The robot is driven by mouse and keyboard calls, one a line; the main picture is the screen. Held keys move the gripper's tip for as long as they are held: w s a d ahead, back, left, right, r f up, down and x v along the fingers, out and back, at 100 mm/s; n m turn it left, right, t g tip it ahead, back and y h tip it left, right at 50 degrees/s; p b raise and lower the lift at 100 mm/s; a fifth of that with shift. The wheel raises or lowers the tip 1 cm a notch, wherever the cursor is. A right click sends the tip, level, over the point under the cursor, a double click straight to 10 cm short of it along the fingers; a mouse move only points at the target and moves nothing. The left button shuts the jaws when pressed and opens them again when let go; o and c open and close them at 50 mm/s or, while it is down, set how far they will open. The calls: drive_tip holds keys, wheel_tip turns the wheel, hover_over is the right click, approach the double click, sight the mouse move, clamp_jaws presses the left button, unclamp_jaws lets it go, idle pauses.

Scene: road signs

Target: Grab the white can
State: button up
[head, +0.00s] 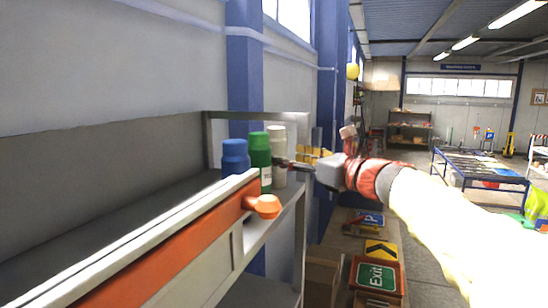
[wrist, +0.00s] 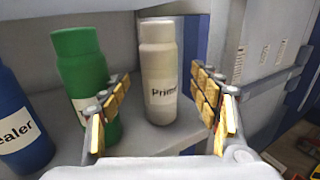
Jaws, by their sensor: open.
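The white can (wrist: 158,62), labelled with a word starting "Prim", stands upright on the shelf in the wrist view. It also shows in the head view (head: 279,150), behind and right of the green can. My gripper (wrist: 160,130) is open in the wrist view, with the white can standing ahead between its two fingers and nothing held. The left finger overlaps the green can (wrist: 84,75); I cannot tell whether it touches it. In the head view my gripper (head: 283,164) reaches in from the right at the cans, its fingertips partly hidden.
A blue can (wrist: 18,125) stands left of the green can on the same shelf (wrist: 150,139). Right of the shelf are an Exit sign (head: 376,275) and an arrow sign (head: 381,250), low down.

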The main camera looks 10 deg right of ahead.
sight(283, 155)
drive_tip(key=p+x, duration=0.1)
drive_tip(key=x, duration=0.4)
drive_tip(key=shift+w+a+f, duration=0.1)
drive_tip(key=shift+w+a, duration=0.05)
drive_tip(key=shift+w, duration=0.2)
drive_tip(key=shift+s, duration=0.15)
drive_tip(key=shift+c, duration=0.5)
drive_tip(key=c, duration=0.4)
clamp_jaws()
